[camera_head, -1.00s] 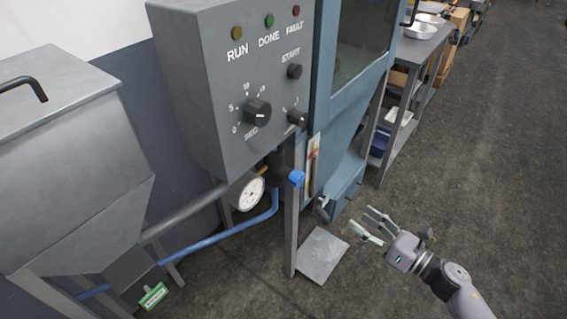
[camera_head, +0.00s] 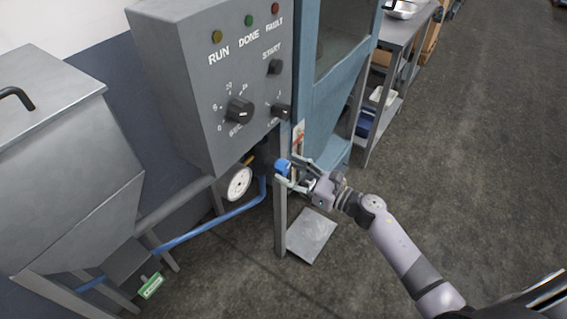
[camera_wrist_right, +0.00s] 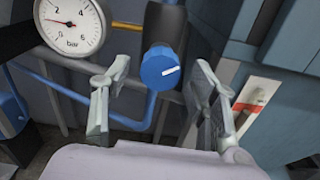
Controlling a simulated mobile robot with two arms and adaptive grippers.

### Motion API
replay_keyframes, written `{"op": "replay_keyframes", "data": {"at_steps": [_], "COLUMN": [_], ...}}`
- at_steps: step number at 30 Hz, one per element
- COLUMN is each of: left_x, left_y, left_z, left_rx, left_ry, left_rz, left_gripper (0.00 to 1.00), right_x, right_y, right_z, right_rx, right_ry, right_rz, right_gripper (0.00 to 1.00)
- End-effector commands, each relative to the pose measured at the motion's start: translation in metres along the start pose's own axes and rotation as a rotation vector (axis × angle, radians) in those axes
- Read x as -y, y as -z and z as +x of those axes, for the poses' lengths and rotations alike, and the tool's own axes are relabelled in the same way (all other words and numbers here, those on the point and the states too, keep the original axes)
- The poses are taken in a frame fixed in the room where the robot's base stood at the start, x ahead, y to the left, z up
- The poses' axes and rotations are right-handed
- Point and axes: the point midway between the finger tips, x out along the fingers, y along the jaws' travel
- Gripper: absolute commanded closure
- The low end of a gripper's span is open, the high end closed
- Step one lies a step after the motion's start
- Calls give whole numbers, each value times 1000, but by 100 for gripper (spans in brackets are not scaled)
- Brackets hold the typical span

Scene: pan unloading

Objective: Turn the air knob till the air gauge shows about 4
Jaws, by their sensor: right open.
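The blue air knob (camera_head: 282,167) sits below the grey control box. In the right wrist view the knob (camera_wrist_right: 163,68) faces me with a slanted white mark, under a dark cylindrical body. My right gripper (camera_head: 291,171) is open at the knob; in the wrist view its fingers (camera_wrist_right: 158,88) stand either side of it, with gaps showing. Contact cannot be told. The round white air gauge (camera_head: 239,184) is left of the knob. In the wrist view the gauge (camera_wrist_right: 72,27) is marked in bar; its red needle points left, at about 1. My left gripper is not in view.
The grey control box (camera_head: 180,95) with other knobs hangs just above. A post (camera_head: 280,220) stands under the air knob, and a blue pipe (camera_head: 215,230) runs left. A blue cabinet (camera_head: 335,95) stands close on the right. The floor to the right is open.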

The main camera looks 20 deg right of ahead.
Motion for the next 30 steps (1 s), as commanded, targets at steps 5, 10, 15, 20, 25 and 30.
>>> {"op": "replay_keyframes", "data": {"at_steps": [5,10,15,20,25,30], "left_x": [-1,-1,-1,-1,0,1], "left_y": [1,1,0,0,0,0], "left_z": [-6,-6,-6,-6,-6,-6], "left_rx": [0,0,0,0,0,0], "left_ry": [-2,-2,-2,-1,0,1], "left_rz": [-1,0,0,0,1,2], "left_gripper": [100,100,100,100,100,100], "right_x": [0,0,0,0,0,0], "right_y": [-1,0,1,1,1,1], "right_z": [21,27,27,27,27,27], "right_rx": [1,0,0,0,0,0], "right_ry": [1,1,1,1,0,0], "right_rz": [0,-1,-1,0,0,0], "right_gripper": [46,46,46,53,64,76]}}
